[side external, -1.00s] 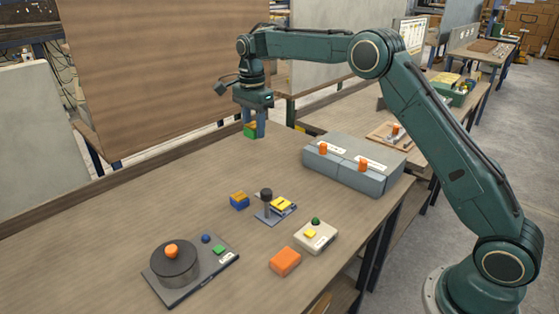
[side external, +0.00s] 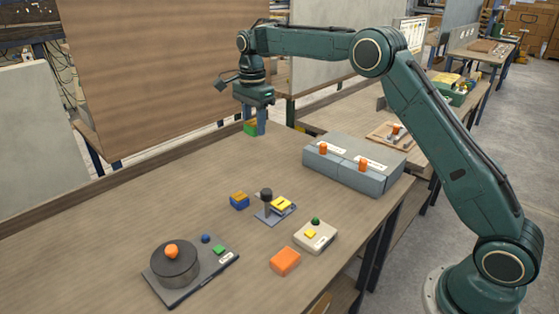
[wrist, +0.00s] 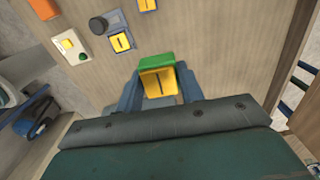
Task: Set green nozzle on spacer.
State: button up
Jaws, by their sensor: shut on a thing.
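A green block with a yellow, dark-marked face (wrist: 157,84) sits between the fingers of my gripper (wrist: 158,88) in the wrist view; I take it as the green nozzle. My gripper is shut on it. In the side view my gripper (side external: 256,129) is at the far side of the table, with the green block (side external: 250,128) partly behind its fingers. I cannot tell whether the block clears the tabletop. A blue block with a yellow top (side external: 239,200) stands nearer the camera, clear of my gripper; it may be the spacer, but I cannot be sure.
A lever device with a yellow pad (side external: 281,204), a white button box (side external: 315,237), an orange block (side external: 285,261) and a round dark turntable on a plate (side external: 174,266) stand at the front. A grey box with orange knobs (side external: 350,170) stands right. The table's left side is clear.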

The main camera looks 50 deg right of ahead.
jog(key=shift+s+f, duration=0.35)
jog(key=shift+f, duration=0.2)
send_near(281, 203)
jog(key=w+r, duration=0.1)
jog(key=shift+s+f+n, duration=0.3)
jog(key=shift+s+f, duration=0.05)
jog(key=shift+s, duration=0.15)
jog(key=shift+f, duration=0.2)
jog(key=shift+f, duration=2.5)
jog(key=shift+f, duration=0.75)
jog(key=o, duration=1.1)
